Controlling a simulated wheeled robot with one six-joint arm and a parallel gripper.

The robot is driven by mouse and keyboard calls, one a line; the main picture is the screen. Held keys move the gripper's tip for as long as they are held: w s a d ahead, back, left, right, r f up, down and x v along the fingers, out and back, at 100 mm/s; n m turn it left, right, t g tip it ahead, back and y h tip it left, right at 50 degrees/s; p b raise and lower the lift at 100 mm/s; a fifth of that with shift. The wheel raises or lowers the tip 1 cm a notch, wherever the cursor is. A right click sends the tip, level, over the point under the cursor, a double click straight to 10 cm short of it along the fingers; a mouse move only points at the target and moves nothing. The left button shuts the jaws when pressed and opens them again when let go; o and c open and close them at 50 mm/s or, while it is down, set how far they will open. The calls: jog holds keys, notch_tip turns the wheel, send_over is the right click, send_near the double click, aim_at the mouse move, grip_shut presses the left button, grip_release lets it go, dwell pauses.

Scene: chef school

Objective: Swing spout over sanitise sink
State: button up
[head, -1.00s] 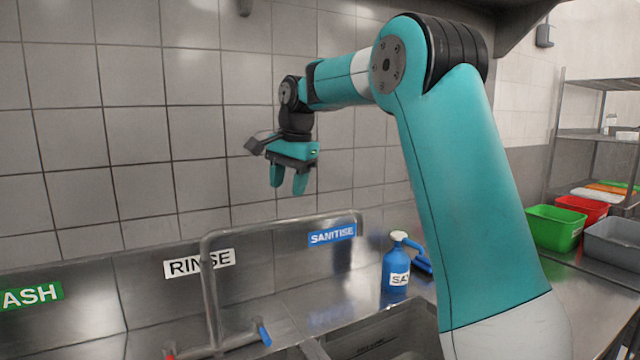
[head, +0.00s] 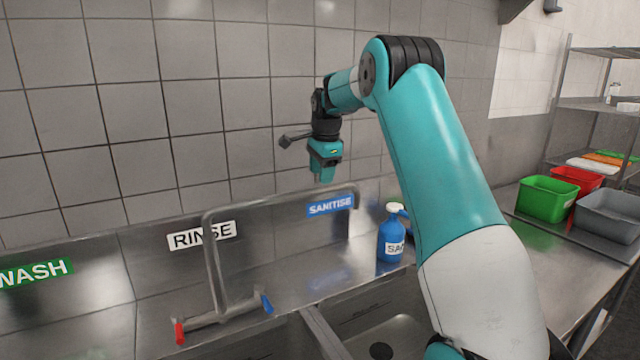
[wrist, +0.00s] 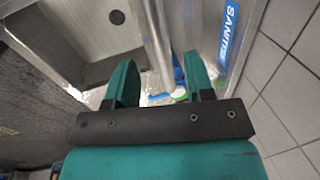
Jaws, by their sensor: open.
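The spout (head: 275,202) is a metal pipe that rises from the tap body (head: 222,317) and runs right, its end bent down in front of the blue SANITISE label (head: 330,205). My gripper (head: 324,180) is open, pointing down just above the spout near its right end. In the wrist view the spout (wrist: 157,35) appears between the two open fingers (wrist: 160,80); I cannot tell whether they touch it. The sanitise sink (head: 400,335) is at the lower right, partly hidden by my arm.
The tap has a red handle (head: 179,333) and a blue handle (head: 267,304). A blue bottle (head: 391,240) stands right of the spout's end. A tiled wall (head: 160,130) is behind. Green (head: 546,200), red (head: 577,180) and grey (head: 610,217) tubs stand on the right counter.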

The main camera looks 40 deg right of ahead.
aim_at(320, 188)
jog(key=shift+w+d+f+p, duration=0.1)
jog(key=shift+w+f+p, duration=0.05)
jog(key=shift+f, duration=0.65)
jog(key=shift+w+f+p, duration=0.15)
jog(key=shift+f+p, duration=0.05)
jog(key=shift+f, duration=0.55)
jog(key=shift+w+d+f+p, duration=0.1)
jog(key=shift+w+f+p, duration=0.05)
jog(key=shift+f, duration=0.65)
grip_shut()
